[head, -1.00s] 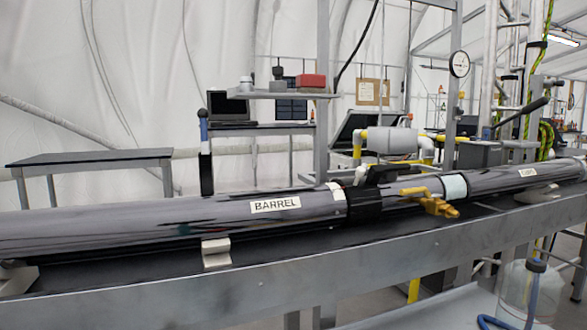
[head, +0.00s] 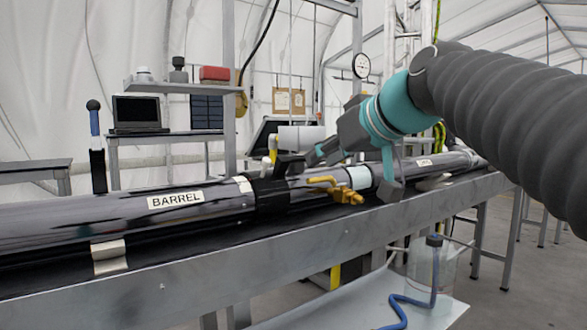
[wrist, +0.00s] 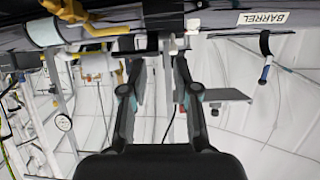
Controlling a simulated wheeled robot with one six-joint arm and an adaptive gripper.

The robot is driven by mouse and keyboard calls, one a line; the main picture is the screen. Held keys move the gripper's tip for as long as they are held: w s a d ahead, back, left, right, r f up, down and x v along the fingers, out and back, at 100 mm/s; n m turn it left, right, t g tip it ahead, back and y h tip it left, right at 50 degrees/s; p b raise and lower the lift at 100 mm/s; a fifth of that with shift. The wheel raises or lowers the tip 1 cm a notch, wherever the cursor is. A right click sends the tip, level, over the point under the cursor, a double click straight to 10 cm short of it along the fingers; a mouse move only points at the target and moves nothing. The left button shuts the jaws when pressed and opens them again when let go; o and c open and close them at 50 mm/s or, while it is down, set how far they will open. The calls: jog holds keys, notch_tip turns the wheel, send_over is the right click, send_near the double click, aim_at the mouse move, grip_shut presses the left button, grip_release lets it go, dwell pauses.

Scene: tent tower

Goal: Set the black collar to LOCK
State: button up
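The black collar (head: 271,196) sits around the long dark tube, just right of the BARREL label (head: 175,200). A black lug (head: 290,165) sticks up from its top. In the wrist view the collar (wrist: 163,20) is at the top, beyond my fingers. No LOCK mark is readable in either view.
A pale band (head: 359,178) circles the tube right of the valve. The grey bench rail (head: 200,258) runs along the front. A shelf (head: 185,87) with a red box stands behind the tube. A clear bottle with blue hose (head: 432,270) is at front right.

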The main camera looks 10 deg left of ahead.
aim_at(269, 162)
jog(key=shift+n+y, duration=0.5)
jog(key=shift+y, duration=0.1)
jog(key=w+a, duration=0.3)
jog(key=a, duration=0.1)
jog(key=w+a+f, duration=0.1)
jog(key=w+a, duration=0.2)
jog(key=a, duration=0.1)
jog(key=w+a+f, duration=0.1)
jog(key=w+a, duration=0.2)
jog(key=a, duration=0.1)
jog(key=shift+a+f+p, duration=0.1)
jog(key=shift+a+p, duration=0.05)
jog(key=shift+p, duration=0.25)
jog(key=shift+s, duration=0.1)
grip_shut()
